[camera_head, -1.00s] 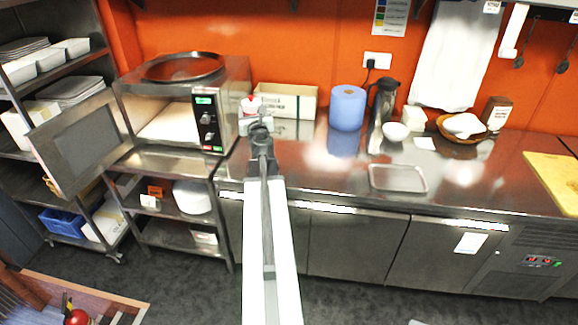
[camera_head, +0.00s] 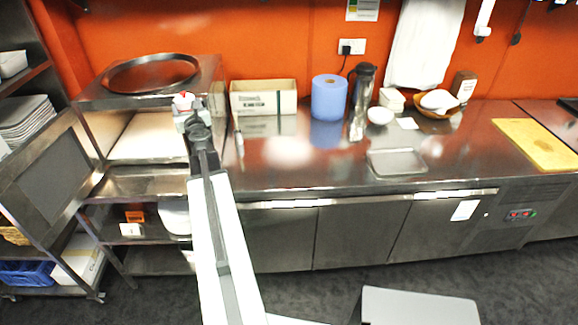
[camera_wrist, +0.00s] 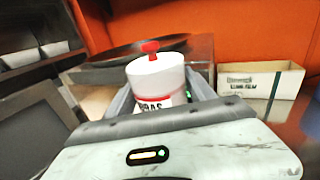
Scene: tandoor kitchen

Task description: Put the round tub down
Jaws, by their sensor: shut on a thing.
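The round tub is white with a red knob and a red band, and part of a printed label shows. In the wrist view the tub (camera_wrist: 157,78) stands upright between the jaws of my gripper (camera_wrist: 165,98), which is shut on it. Whether the tub's base touches anything is hidden.
A steel counter (camera_head: 300,160) runs to the right, with bare room in front of a cardboard box (camera_head: 264,97) and a blue paper roll (camera_head: 328,98). A metal tray (camera_head: 397,162) lies further right.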

